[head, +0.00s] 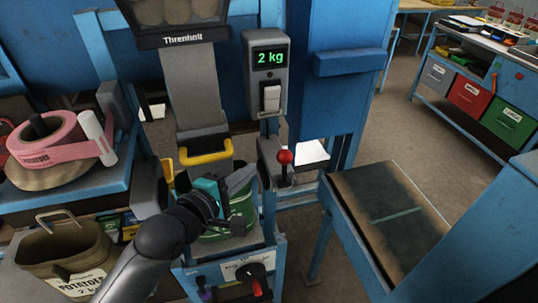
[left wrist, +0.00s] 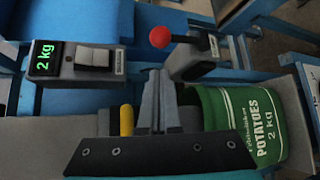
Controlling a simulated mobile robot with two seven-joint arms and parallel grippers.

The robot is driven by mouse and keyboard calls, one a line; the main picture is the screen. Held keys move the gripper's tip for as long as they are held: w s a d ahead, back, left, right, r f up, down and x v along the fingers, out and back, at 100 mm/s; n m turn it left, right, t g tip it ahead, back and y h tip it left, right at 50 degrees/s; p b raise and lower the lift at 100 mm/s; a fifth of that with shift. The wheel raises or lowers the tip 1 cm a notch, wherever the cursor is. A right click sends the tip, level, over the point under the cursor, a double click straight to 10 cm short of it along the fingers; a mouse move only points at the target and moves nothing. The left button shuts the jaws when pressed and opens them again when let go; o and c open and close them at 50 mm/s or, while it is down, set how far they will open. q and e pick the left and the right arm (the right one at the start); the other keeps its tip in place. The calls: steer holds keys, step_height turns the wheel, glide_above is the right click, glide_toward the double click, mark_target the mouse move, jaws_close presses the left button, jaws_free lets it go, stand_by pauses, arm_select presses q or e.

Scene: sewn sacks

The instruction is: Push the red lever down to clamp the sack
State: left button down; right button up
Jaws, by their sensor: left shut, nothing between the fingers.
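The red lever (head: 285,157) has a round red knob on a dark rod and stands upright on a grey clamp block, right of the chute. In the left wrist view its knob (left wrist: 160,37) is in front of the fingertips and apart from them. A green sack (head: 242,204) hangs under the chute, partly hidden by my gripper; in the left wrist view the sack (left wrist: 232,110) reads "POTATOES 2 kg". My left gripper (head: 245,178) is shut and empty, in front of the sack's top, left of and below the knob. My right gripper is not in view.
A display (head: 268,57) reads 2 kg above a white switch. A yellow handle (head: 206,155) is on the chute. A dark-topped bench (head: 385,215) stands right. An olive sack (head: 65,255) and pink tape roll (head: 48,143) are left. A black knob (head: 250,275) is below.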

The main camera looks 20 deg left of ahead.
mark_target(284, 168)
arm_select(q)
steer(key=x, duration=0.9)
steer(key=shift+w, duration=0.1)
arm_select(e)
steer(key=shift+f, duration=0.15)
